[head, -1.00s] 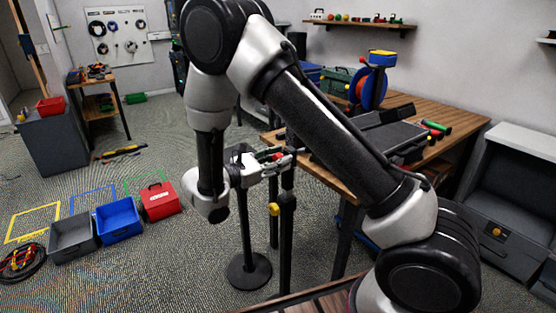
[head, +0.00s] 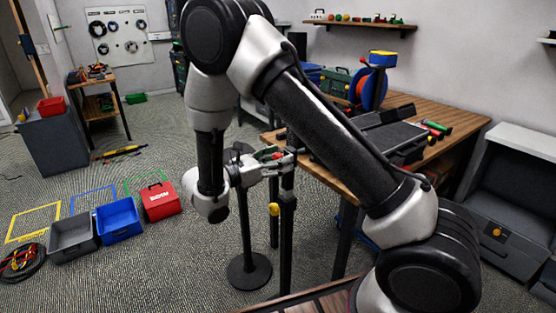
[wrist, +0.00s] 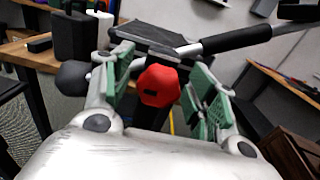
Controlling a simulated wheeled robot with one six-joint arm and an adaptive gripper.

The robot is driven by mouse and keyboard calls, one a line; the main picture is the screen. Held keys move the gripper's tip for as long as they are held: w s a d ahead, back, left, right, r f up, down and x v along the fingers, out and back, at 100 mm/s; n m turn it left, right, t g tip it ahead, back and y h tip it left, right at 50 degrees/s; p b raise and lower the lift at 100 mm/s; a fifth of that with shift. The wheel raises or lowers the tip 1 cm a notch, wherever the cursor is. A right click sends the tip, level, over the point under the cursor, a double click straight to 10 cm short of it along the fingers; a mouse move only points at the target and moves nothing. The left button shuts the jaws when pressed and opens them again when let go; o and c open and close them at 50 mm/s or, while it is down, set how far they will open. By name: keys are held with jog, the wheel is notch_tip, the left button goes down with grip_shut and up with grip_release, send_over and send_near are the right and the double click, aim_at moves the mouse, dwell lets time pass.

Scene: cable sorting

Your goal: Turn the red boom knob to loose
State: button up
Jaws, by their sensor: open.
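The red boom knob (wrist: 159,86) is a faceted red knob with a small dark mark on its front, near the middle of the wrist view. It sits below a dark grey block with a black-sleeved boom to its right. My gripper (wrist: 164,82) is open, with one green-padded finger on each side of the knob. A gap shows between the knob and the right pad; whether the left pad touches it I cannot tell. In the head view, my gripper (head: 268,165) is at the stand by the table, with a bit of the red knob (head: 277,155) showing.
A wooden table (head: 402,100) with an open dark case (head: 385,138) and a blue cable reel (head: 373,85) stands close behind the stand. A grey bin (head: 74,236), a blue bin (head: 118,219) and a red box (head: 161,200) are on the floor at left. Open floor lies between.

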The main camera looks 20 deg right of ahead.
jog(key=v, duration=1.2)
jog(key=shift+a, duration=0.1)
